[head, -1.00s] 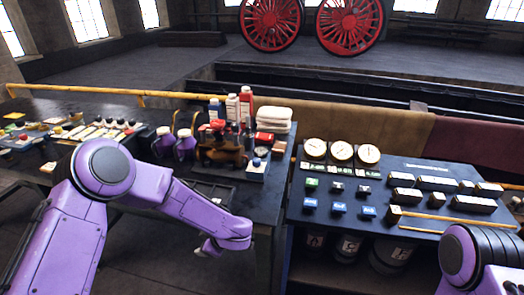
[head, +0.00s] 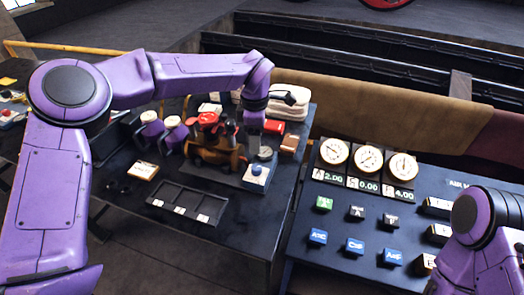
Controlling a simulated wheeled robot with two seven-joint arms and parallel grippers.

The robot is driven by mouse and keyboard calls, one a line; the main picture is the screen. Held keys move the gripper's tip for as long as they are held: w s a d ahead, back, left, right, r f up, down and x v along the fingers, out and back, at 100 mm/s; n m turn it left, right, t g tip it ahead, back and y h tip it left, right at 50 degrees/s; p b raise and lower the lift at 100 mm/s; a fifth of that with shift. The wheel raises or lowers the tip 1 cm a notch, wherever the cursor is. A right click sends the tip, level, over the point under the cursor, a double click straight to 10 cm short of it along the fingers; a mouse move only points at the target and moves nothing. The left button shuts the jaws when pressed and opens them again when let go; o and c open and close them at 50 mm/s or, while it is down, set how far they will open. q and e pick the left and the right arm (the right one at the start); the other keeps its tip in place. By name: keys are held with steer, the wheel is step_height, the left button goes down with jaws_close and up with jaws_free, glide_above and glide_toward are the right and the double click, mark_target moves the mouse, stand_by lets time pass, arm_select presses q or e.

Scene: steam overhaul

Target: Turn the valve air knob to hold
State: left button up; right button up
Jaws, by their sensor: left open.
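A small pale box with a blue knob (head: 256,172) on top sits at the right side of the left bench; I take it to be the valve air knob, but its label is too small to read. My left gripper (head: 254,128) is open and points down just above and behind this box, apart from the knob as far as I can tell. A brown valve body with a red handwheel (head: 208,118) stands to its left. A small round gauge (head: 265,153) is beside the knob, partly behind it. Only a link of my right arm shows at the lower right; its gripper is out of view.
A dark divided tray (head: 187,203) lies at the bench's front. The right panel (head: 340,210) carries dials and several buttons, across a gap.

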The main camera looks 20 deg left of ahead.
arm_select(q)
steer(key=p, duration=0.2)
glide_above(256, 167)
steer(key=f, duration=0.3)
steer(key=s+f, duration=0.1)
steer(key=f, duration=0.1)
steer(key=shift+f, duration=0.2)
steer(key=f, duration=0.1)
steer(key=w+f, duration=0.1)
steer(key=f, duration=0.2)
steer(key=shift+w+f+p, duration=0.3)
steer(key=shift+p, duration=0.1)
steer(key=shift+s+r, duration=0.2)
steer(key=shift+s, duration=0.15)
steer(key=c, duration=0.4)
steer(key=shift+f, duration=0.1)
steer(key=c, duration=0.6)
arm_select(e)
steer(key=r, duration=0.1)
steer(key=s+r, duration=0.1)
steer(key=r, duration=0.1)
steer(key=shift+s, duration=0.15)
